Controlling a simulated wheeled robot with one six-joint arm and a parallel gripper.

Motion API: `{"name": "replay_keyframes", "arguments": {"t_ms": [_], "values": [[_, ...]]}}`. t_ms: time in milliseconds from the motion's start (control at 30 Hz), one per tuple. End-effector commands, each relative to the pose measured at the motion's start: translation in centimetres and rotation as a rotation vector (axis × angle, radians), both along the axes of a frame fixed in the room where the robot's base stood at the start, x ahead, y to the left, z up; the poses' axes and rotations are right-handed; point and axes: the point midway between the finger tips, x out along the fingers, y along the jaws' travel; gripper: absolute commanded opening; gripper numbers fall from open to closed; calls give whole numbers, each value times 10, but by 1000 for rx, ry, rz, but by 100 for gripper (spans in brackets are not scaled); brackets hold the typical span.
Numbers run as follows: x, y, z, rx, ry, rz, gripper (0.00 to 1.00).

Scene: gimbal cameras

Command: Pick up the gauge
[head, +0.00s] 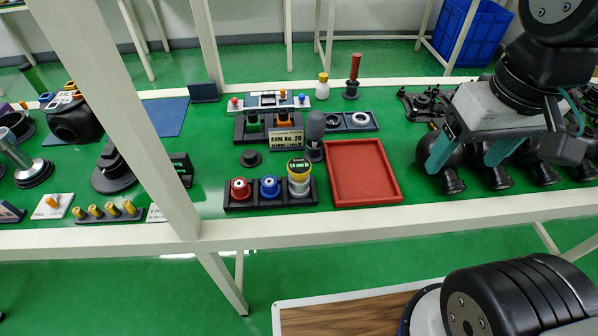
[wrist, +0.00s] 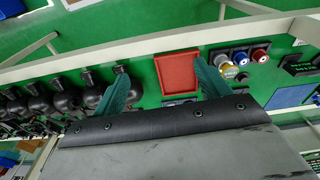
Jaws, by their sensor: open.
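No part carries a readable name saying gauge. The likeliest is a silver-and-yellow cylinder (head: 299,185) with a small dark label reading about 1.0 mm above it. It stands upright in the right end of a black holder (head: 257,205), beside a blue-topped part (head: 270,187) and a red-topped part (head: 240,188). In the wrist view the yellow-ringed cylinder (wrist: 228,72) shows to the right of the fingers. My gripper (head: 470,155) is open and empty, with teal fingers apart, to the right of the holder and the red tray. It also shows in the wrist view (wrist: 158,62).
An empty red tray (head: 367,203) lies between the holder and my gripper. Several black round-ended parts (head: 497,178) stand below and right of my fingers. A sign (head: 286,139), a dark grey knobbed part (head: 315,130) and a black block (head: 352,121) stand behind the holder. A pale post (head: 130,110) rises at left.

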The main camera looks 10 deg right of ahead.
Motion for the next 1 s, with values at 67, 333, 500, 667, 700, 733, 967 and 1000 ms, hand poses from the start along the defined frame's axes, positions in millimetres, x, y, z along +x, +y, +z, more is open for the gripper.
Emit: {"name": "replay_keyframes", "arguments": {"t_ms": [67,333,500,667,700,733,967,1000], "values": [[4,7,-8,-2,45,38,75],[49,54,-42,-26,211,228,75],[87,99,-74,-47,256,351,75],[120,146,-113,-61,265,455,75],[127,157,-122,-62,260,476,75],[133,165,-128,-62,255,490,75],[178,205,-147,-36,135,538,75],[181,207,-147,-31,117,540,75]]}}
